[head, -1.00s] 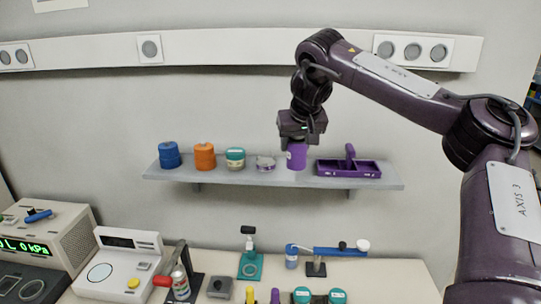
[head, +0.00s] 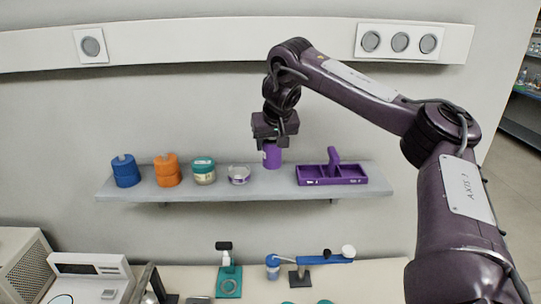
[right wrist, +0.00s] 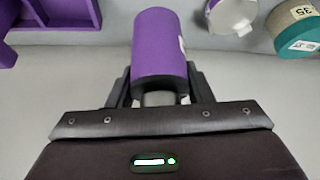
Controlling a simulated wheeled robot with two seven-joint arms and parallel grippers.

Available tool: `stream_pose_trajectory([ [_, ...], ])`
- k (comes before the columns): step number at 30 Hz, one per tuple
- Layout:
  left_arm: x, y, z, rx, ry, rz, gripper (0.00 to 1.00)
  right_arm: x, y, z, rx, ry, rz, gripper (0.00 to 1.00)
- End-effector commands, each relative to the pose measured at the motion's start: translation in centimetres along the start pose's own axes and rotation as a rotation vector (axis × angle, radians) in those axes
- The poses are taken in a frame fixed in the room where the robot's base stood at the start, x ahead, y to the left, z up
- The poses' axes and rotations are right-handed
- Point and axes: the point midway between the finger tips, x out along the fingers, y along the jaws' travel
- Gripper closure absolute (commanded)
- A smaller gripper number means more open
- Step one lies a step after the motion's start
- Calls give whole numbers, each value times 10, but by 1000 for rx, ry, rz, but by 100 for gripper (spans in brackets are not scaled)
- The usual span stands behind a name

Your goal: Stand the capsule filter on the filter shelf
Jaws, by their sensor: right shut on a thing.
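The capsule filter, a purple cylinder with a pale label (head: 272,157), is upright at the grey filter shelf (head: 230,190), between a clear round dish and a purple tray. My right gripper (head: 274,141) comes down from above and is shut on its top end. In the right wrist view the purple cylinder (right wrist: 160,50) extends away from between the fingers of my right gripper (right wrist: 160,92). Its base is at the level of the shelf top; I cannot tell whether it touches. My left gripper is not in view.
On the shelf stand a blue container (head: 126,171), an orange one (head: 167,170), a teal-lidded jar (head: 203,171), the clear dish (head: 239,174) and the purple tray with an upright handle (head: 331,175). Bench instruments (head: 90,272) stand below. The shelf's right end is bare.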

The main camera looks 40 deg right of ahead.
Motion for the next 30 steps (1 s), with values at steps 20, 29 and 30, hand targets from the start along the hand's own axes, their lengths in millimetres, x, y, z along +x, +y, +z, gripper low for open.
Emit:
stream_pose_trajectory([
  [20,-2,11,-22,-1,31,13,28,32,0,18,1,3,-1,94],
  [29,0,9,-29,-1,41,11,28,35,0,20,0,0,1,43],
  [30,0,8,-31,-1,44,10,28,35,0,20,0,0,1,38],
])
